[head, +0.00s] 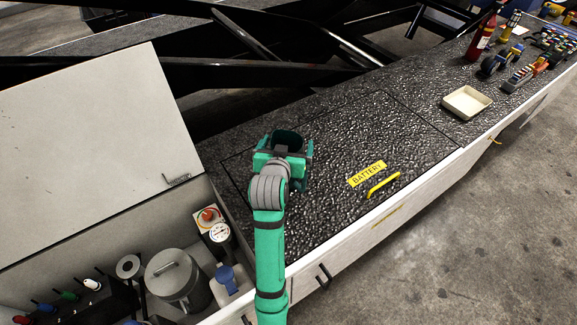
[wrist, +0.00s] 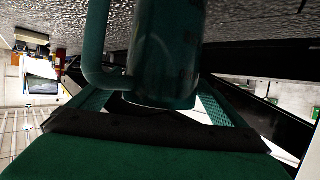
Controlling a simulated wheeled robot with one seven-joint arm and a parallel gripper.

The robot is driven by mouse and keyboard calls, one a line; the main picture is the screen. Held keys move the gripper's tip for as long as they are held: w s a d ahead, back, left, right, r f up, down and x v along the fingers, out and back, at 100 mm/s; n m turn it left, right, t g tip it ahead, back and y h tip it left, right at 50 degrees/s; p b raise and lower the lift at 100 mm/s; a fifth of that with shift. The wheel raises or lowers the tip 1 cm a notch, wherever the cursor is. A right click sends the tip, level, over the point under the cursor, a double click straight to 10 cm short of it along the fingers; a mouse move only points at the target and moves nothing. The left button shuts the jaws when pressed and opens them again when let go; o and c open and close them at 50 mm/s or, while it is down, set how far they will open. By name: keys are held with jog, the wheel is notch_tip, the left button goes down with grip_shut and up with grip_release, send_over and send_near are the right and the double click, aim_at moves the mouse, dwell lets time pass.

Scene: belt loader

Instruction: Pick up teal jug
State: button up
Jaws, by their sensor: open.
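The teal jug (head: 287,138) stands on the dark textured deck, mostly hidden behind my gripper (head: 285,153) in the head view; its dark open top shows. In the wrist view the jug (wrist: 167,55) fills the upper middle, with its handle (wrist: 96,45) on the left side. My gripper is open, with one finger on each side of the jug. In the wrist view the fingers (wrist: 155,100) reach to the jug's body. I cannot tell whether they touch it.
A raised white lid (head: 80,150) and an open compartment with a metal canister (head: 177,277) are at left. A yellow handle (head: 383,185) is right of my gripper. A cream tray (head: 466,102), a red bottle (head: 481,38) and toys stand farther right. Black beams (head: 270,65) run behind.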

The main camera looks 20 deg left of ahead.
jog(key=shift+x, duration=1.15)
jog(key=c, duration=1.8)
jog(key=shift+r, duration=0.1)
jog(key=shift+c, duration=0.5)
